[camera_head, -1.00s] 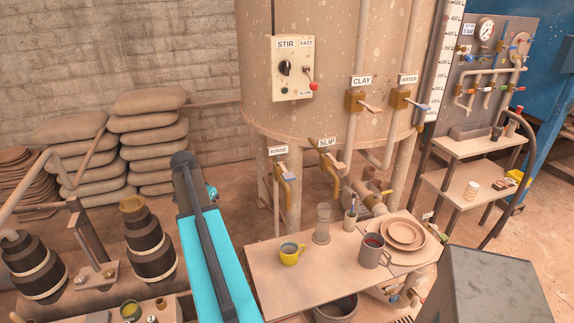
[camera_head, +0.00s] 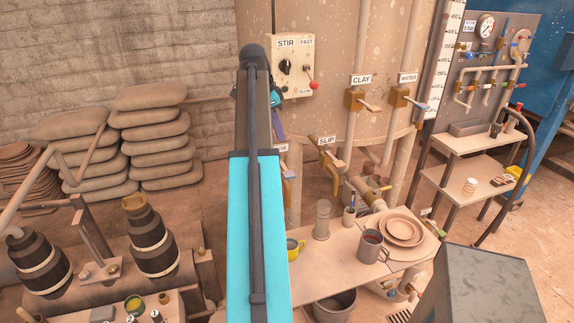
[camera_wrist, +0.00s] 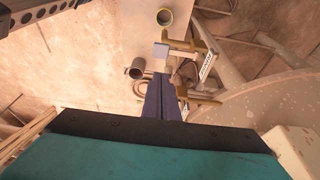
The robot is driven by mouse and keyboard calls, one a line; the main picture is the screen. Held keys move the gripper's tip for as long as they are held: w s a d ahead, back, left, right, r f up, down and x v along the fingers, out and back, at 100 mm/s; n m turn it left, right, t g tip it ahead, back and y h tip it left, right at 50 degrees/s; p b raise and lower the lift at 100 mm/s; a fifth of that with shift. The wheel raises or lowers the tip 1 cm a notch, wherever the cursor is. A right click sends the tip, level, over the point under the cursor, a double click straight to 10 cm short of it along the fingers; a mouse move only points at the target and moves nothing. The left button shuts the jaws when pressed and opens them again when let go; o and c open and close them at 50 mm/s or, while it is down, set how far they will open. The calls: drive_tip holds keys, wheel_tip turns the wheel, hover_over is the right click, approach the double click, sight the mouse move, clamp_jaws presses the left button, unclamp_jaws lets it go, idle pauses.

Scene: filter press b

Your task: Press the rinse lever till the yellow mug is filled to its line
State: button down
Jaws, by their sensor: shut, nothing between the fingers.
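The yellow mug (camera_head: 292,250) stands on the table under the rinse tap, its left part hidden behind my arm in the head view. It also shows at the top of the wrist view (camera_wrist: 164,18), but its line and fill level cannot be made out. The rinse tap's pale-tipped lever (camera_head: 289,175) is mostly hidden by my arm. In the wrist view the brass tap and its lever (camera_wrist: 181,45) lie ahead, between my fingertips and the mug. My gripper (camera_wrist: 165,80) is shut and empty, its dark purple fingers pointing down above the lever; no contact is visible.
The tank (camera_head: 330,120) stands close beside my gripper. The stir switch box (camera_head: 300,65) is just right of my wrist. The slip tap (camera_head: 328,160) is nearby on the right.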

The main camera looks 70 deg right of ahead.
drive_tip(key=shift+f, duration=0.1)
idle(0.3)
drive_tip(key=p, duration=0.3)
hover_over(290, 173)
drive_tip(key=shift+w+a+f, duration=0.15)
drive_tip(key=shift+f, duration=1.35)
drive_tip(key=shift+w+a+f, duration=0.1)
drive_tip(key=shift+f, duration=1.35)
drive_tip(key=shift+w+a+f, duration=0.15)
drive_tip(key=shift+f, duration=1.35)
drive_tip(key=shift+f+p, duration=1.15)
drive_tip(key=shift+f, duration=1.1)
drive_tip(key=shift+f, duration=0.2)
